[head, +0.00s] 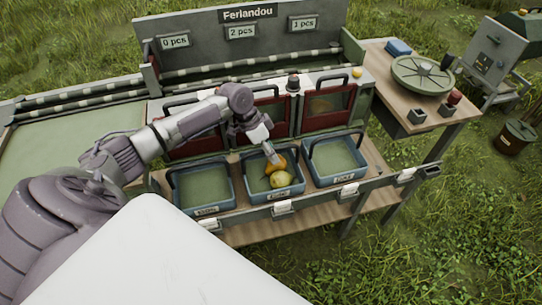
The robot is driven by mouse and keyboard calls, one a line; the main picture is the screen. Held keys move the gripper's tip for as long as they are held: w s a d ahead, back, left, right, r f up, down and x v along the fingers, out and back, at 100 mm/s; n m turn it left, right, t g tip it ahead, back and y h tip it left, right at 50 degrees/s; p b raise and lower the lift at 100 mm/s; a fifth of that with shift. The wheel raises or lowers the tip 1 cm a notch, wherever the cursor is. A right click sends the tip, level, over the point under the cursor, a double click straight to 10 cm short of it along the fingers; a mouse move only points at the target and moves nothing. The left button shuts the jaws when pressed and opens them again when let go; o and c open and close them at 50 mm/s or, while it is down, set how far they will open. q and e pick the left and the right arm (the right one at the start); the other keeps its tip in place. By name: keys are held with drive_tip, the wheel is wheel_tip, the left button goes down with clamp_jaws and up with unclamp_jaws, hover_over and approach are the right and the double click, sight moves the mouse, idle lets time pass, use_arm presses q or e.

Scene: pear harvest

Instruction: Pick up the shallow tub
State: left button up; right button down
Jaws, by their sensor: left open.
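Three shallow blue tubs with dark handles stand in a row on the bench's front shelf: a left tub (205,208), a middle tub (286,193) and a right tub (337,180). I cannot tell which one the task names. The left and right tubs look empty. The middle tub holds a yellow-green pear (283,180) and an orange-yellow fruit (276,164). My left gripper (271,157) is open and points down over the middle tub, close to the orange-yellow fruit. Its fingertips are small, and contact is unclear. My right gripper is out of view.
Behind the tubs are red-framed openings (325,107) and a sign board (241,46) reading 0, 2 and 1 pcs. A side table at right carries a round dish (421,74), a blue box (398,47) and small blocks. A brown bucket (514,137) stands on grass.

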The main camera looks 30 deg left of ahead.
use_arm(q)
drive_tip(key=shift+f, duration=0.1)
clamp_jaws()
idle(0.5)
